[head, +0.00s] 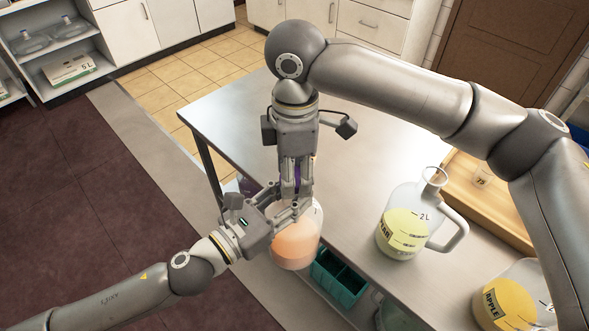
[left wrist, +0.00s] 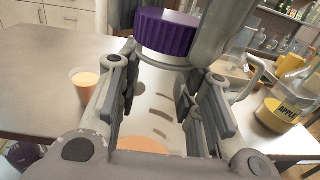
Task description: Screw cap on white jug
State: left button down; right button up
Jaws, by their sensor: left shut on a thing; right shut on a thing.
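The white jug (head: 295,246) is translucent, with orange contents, near the table's front edge in the head view. Its marked wall (left wrist: 156,108) also shows in the left wrist view. My left gripper (head: 292,212) is shut on the upper part of the jug, its fingers (left wrist: 160,95) on either side of it. The ribbed purple cap (left wrist: 166,32) is at the top of the jug, over a pale rim. My right gripper (head: 297,186) reaches down from above and is shut on the cap. I cannot tell whether the threads are engaged.
A teal crate (head: 340,283) is below the table edge. A cup (left wrist: 84,86) of orange liquid stands on the table.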

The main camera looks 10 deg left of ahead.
jog(key=m, duration=0.7)
jog(key=shift+a+m, duration=0.1)
jog(key=shift+m, duration=0.2)
jog(key=m, duration=0.7)
jog(key=o, duration=1.2)
notch_tip(320, 180, up, 12)
jog(key=shift+w, duration=0.1)
